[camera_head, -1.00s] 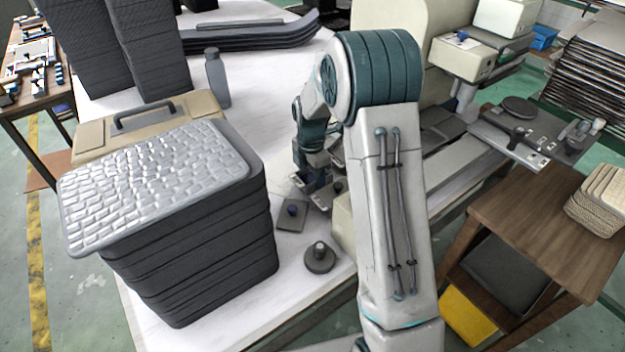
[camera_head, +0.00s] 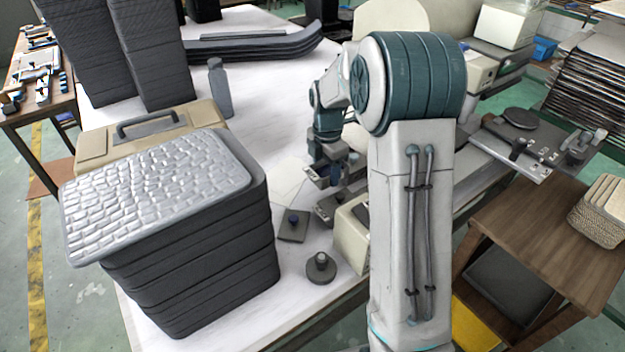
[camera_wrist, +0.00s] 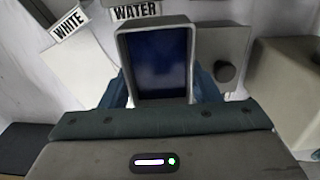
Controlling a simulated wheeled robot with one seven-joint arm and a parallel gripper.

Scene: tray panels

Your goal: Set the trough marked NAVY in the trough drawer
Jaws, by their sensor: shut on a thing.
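A small grey-rimmed trough with a dark blue inside (camera_wrist: 158,62) sits between my gripper's blue fingers (camera_wrist: 160,92) in the wrist view. My gripper is shut on it. No NAVY mark can be read on it. In the head view my gripper (camera_head: 328,172) is small and partly hidden by my own arm, above the white table (camera_head: 262,130). Labels reading WATER (camera_wrist: 135,12) and WHITE (camera_wrist: 70,22) show just beyond the trough in the wrist view. I cannot make out which part is the trough drawer.
A plate with a knob (camera_head: 293,228) and a round knobbed disc (camera_head: 320,268) lie on the table near a beige box (camera_head: 350,232). A tall stack of dark trays (camera_head: 195,255) stands at left. A grey bottle (camera_head: 219,90) stands behind. Open white tabletop lies between.

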